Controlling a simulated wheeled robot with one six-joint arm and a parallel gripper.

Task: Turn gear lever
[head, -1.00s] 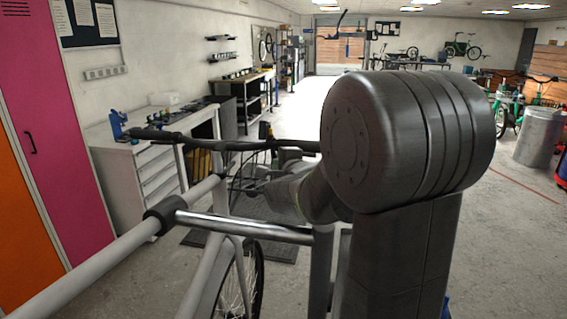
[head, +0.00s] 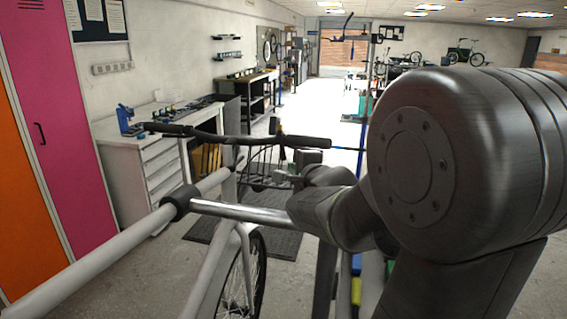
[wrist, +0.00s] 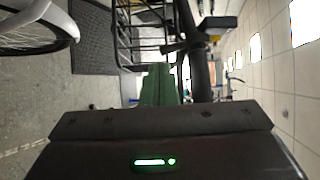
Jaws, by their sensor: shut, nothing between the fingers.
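The bike's black handlebar (head: 235,140) runs across the middle of the head view, with a grip at each end. My gripper (head: 288,178) is just below its right part, partly hidden by my arm. In the wrist view, which is turned sideways, my green fingers (wrist: 159,70) are shut and empty. The handlebar also shows there as a dark upright bar (wrist: 202,75), just right of the fingers and apart from them. A small dark lever-like part (wrist: 178,47) sticks out from it, slightly ahead of the fingertips. I cannot tell for sure whether this is the gear lever.
The bike's pale frame (head: 95,250) crosses the lower left. A wire front rack (head: 262,168) is close behind my gripper, also seen in the wrist view (wrist: 140,40).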

